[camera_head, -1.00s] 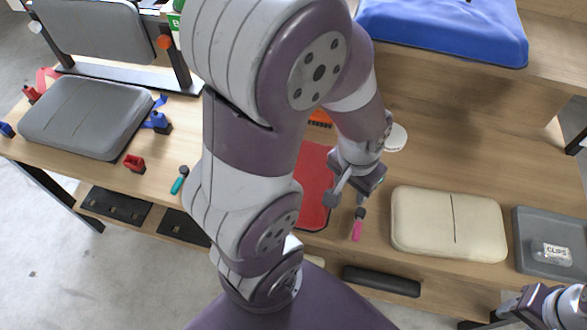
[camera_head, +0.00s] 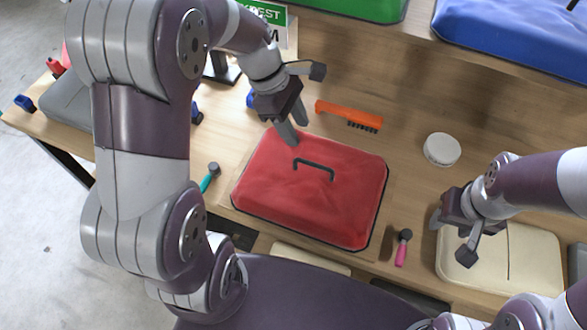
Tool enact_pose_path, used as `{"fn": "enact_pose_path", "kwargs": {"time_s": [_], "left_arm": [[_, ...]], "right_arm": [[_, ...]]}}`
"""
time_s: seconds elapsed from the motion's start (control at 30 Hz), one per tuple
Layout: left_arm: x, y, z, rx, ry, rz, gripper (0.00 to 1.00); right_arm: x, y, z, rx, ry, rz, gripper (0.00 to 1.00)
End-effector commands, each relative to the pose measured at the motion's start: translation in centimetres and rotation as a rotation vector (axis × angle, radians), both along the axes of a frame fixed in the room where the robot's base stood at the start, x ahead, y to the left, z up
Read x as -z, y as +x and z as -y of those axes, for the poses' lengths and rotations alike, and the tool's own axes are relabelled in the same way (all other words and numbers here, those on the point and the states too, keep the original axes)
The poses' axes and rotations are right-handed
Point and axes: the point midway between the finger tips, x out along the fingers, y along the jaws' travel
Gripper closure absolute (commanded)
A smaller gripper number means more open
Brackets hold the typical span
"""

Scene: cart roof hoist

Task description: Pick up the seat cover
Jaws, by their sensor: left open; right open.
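A red cover (camera_head: 300,210) with a dark edge and a black handle (camera_head: 314,169) on top lies flat on the wooden table, in the middle of the view. My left gripper (camera_head: 296,129) is open and empty, at the far left edge of the red cover, fingers pointing down. I cannot tell whether a fingertip touches it. My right gripper (camera_head: 451,238) is open, over the left part of a cream cushion (camera_head: 524,262), to the right of the red cover. Part of the cushion is hidden by my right arm.
An orange brush (camera_head: 349,115) and a white round tub (camera_head: 442,149) lie behind the red cover. A pink-handled tool (camera_head: 402,248) lies to its right, a teal-handled one (camera_head: 209,178) to its left. Blue (camera_head: 515,35) and green (camera_head: 350,5) covers rest on the raised shelf behind.

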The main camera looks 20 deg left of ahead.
Motion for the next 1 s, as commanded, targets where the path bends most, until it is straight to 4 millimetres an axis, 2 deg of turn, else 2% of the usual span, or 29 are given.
{"fn": "enact_pose_path", "kwargs": {"time_s": [0.07,0.17,0.3,0.47,0.7,0.97,1.0], "left_arm": [[0.8,-0.1,0.3,-0.02,0.0,-0.013,0.56],[3.0,-0.2,1.1,-0.023,0.001,-0.016,0.56],[5.6,-0.2,2.3,-0.023,0.001,-0.015,0.56],[7.3,-0.2,2.9,-0.023,0.002,-0.014,0.56],[11.4,-0.2,4.2,-0.022,0.003,-0.013,0.56],[11.9,-0.1,4.4,-0.022,0.002,-0.01,0.56],[11.9,-0.1,4.4,-0.022,0.002,-0.01,0.62]], "right_arm": [[0.4,0.0,0.0,0.0,0.0,0.0,0.52],[1.1,0.0,0.0,0.0,0.0,0.0,0.52],[1.0,0.0,0.0,0.0,0.0,0.0,0.52],[1.1,0.0,0.0,0.0,0.0,0.0,0.52],[1.4,0.0,0.0,0.0,0.0,0.0,0.52],[1.4,0.0,0.0,0.0,0.0,0.0,0.52],[1.4,0.0,0.0,0.0,0.0,0.0,0.52]]}}
